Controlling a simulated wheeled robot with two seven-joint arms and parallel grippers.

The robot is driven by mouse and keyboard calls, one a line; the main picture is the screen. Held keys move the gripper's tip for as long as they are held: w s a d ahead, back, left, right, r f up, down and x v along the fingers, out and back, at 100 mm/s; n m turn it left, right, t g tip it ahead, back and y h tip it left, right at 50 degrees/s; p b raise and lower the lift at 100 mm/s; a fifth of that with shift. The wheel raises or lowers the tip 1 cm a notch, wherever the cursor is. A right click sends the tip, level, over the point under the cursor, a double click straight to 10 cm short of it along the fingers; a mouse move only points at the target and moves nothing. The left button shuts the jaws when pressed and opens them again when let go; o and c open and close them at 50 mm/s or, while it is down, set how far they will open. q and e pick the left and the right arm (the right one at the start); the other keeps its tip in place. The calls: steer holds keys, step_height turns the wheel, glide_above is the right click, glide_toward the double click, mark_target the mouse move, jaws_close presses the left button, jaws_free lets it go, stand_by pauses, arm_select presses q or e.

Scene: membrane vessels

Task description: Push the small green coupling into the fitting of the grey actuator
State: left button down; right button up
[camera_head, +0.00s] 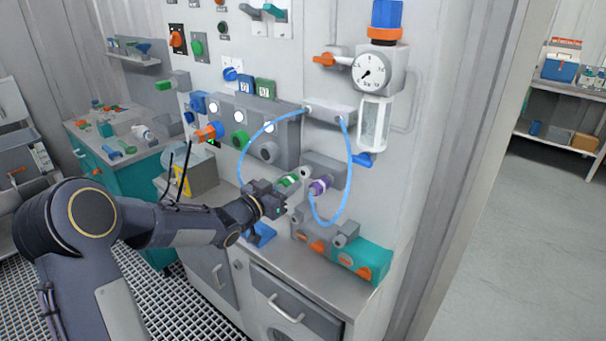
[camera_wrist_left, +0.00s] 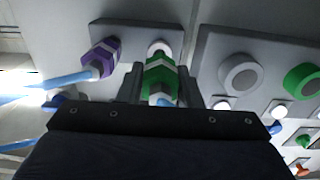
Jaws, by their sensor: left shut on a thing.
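The small green coupling (camera_head: 289,180) is held in my left gripper (camera_head: 279,189), in front of the wall. In the left wrist view the coupling (camera_wrist_left: 160,78) sits between the two dark fingers, with a blue hose end at its near side. The grey actuator (camera_head: 331,170) is a block on the wall. Its pale round fitting (camera_head: 305,172) lies just beyond the coupling and roughly in line with it; the fitting also shows in the left wrist view (camera_wrist_left: 158,47). I cannot tell whether they touch. My right gripper is out of view.
A purple coupling (camera_head: 320,186) with a blue hose (camera_head: 350,160) sits at the actuator, right beside the green one. A grey panel of round ports (camera_head: 255,128) is on the left. A teal and grey block (camera_head: 345,255) stands below on the counter.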

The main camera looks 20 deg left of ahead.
arm_select(q)
steer(key=shift+v, duration=1.25)
steer(key=shift+f, duration=0.1)
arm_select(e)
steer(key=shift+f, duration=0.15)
